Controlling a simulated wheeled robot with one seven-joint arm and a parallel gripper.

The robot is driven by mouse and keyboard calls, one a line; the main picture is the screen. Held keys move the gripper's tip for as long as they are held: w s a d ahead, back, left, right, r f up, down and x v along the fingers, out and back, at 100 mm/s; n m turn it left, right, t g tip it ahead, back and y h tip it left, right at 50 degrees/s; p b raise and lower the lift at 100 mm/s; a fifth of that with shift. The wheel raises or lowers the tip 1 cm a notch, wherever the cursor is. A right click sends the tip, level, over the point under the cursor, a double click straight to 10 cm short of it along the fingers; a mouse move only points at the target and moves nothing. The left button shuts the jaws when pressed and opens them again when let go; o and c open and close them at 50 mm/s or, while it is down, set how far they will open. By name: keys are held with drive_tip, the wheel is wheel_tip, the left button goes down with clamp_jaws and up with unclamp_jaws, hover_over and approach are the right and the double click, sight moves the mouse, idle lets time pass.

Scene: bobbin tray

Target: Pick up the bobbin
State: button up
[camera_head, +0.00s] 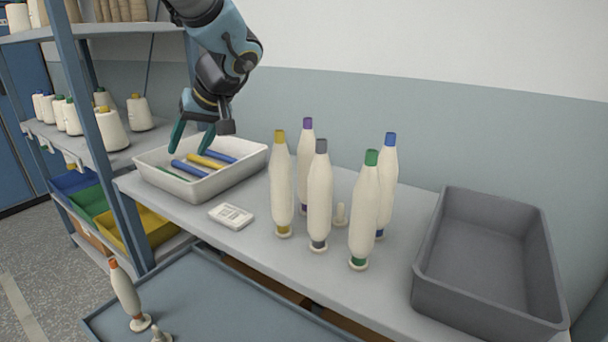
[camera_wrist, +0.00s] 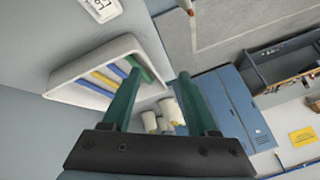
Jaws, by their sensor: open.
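Slim full bobbins wound in cream yarn stand upright on the table, with yellow (camera_head: 282,185), purple (camera_head: 305,170), grey (camera_head: 319,200), green (camera_head: 364,215) and blue (camera_head: 387,190) tips. An orange-tipped bobbin (camera_head: 124,290) stands apart at the lower left. Bare coloured tubes, blue (camera_head: 188,170) and yellow (camera_head: 206,162) among them, lie in a white tray (camera_head: 155,182). The wrist view also shows a green tube (camera_wrist: 146,72) there. My gripper (camera_head: 188,150) is open and empty over the tray's left part; its fingers (camera_wrist: 160,75) show apart in the wrist view.
A grey bin (camera_head: 430,280) stands at the right end of the table. A small white labelled box (camera_head: 232,216) lies before the tray. A shelf with cream cones (camera_head: 112,130) and its blue post (camera_head: 95,130) stand at left. An empty peg (camera_head: 341,213) is among the bobbins.

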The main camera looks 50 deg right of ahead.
drive_tip(key=s+d+r+n+t+h+b, duration=0.1)
drive_tip(key=s+d+r+t+h+b, duration=0.2)
drive_tip(key=s+d, duration=0.7)
drive_tip(key=s+d+r+t+h+b, duration=0.2)
drive_tip(key=s+d+b, duration=0.1)
drive_tip(key=s+d, duration=0.65)
drive_tip(key=p+x, duration=0.2)
drive_tip(key=x, duration=0.2)
drive_tip(key=shift+w+f, duration=0.1)
drive_tip(key=shift+w, duration=0.2)
drive_tip(key=p+x, duration=0.2)
drive_tip(key=x, duration=0.2)
drive_tip(key=shift+w+a+p, duration=0.25)
drive_tip(key=shift+w+p, duration=0.05)
drive_tip(key=shift+p, duration=0.1)
drive_tip(key=shift+w+d+f, duration=0.15)
drive_tip(key=shift+w+f, duration=0.05)
drive_tip(key=shift+w, duration=0.15)
clamp_jaws()
